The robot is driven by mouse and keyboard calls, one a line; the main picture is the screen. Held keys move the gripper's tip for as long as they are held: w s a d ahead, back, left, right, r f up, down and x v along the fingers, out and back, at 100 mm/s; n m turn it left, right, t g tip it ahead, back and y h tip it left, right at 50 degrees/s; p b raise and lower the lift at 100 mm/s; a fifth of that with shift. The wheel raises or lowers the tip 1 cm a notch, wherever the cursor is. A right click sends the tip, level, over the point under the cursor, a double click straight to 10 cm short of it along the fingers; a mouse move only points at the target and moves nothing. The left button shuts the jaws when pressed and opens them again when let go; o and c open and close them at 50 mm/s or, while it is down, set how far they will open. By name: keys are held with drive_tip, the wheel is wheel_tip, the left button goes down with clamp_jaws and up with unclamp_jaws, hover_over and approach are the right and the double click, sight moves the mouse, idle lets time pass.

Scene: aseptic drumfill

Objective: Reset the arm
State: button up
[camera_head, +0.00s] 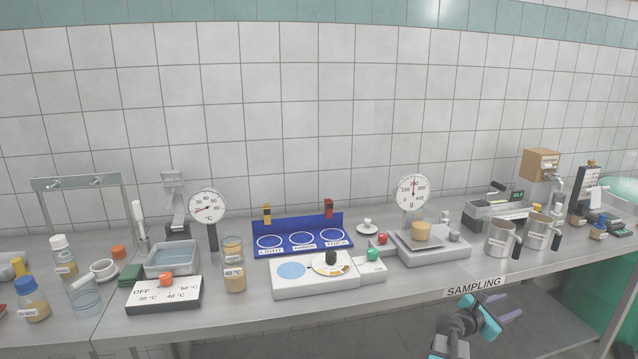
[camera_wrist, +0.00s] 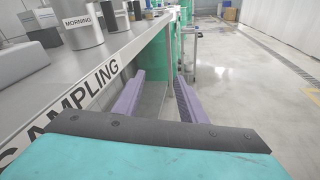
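My gripper (camera_head: 509,307) is at the lower right of the head view, in front of the bench edge by the SAMPLING label (camera_head: 474,286). Its teal body and two purple fingers point to the right. Nothing is held. The arm reaches up from the bottom of the head view and is bent. Most of it is out of frame.
The steel bench (camera_head: 430,285) runs across the view, its front edge beside my gripper. Metal jugs (camera_head: 501,239) stand near that edge; one labelled MORNING (camera_wrist: 82,24) shows in the wrist view. A green drum (camera_wrist: 187,50) stands ahead. Open floor (camera_wrist: 245,85) lies to the right.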

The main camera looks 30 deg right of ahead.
drive_tip(key=w+a+f+m+y, duration=0.3)
drive_tip(key=a+f, duration=0.7)
drive_tip(key=a, duration=0.1)
drive_tip(key=w+a+f+m+y, duration=0.2)
drive_tip(key=a+f+y, duration=0.1)
drive_tip(key=a+f, duration=0.7)
drive_tip(key=w+a+f+m+y, duration=0.2)
drive_tip(key=w+a+f+m, duration=0.1)
drive_tip(key=a+f, duration=0.75)
drive_tip(key=s+a+f+m+g+y, duration=0.1)
drive_tip(key=s+a+f, duration=0.3)
drive_tip(key=a, duration=0.8)
drive_tip(key=s+a+f+m+g+y, duration=0.2)
drive_tip(key=s+a, duration=0.5)
drive_tip(key=a, duration=0.6)
drive_tip(key=s+a+f+m+g+y, duration=0.1)
drive_tip(key=s+a+f+m+y, duration=0.2)
drive_tip(key=a, duration=0.9)
wheel_tip(320, 180, down, 4)
drive_tip(key=s+y, duration=0.2)
drive_tip(key=s, duration=0.1)
drive_tip(key=shift+a+m+g, duration=0.15)
drive_tip(key=shift+m+g, duration=0.15)
drive_tip(key=shift+w, duration=0.1)
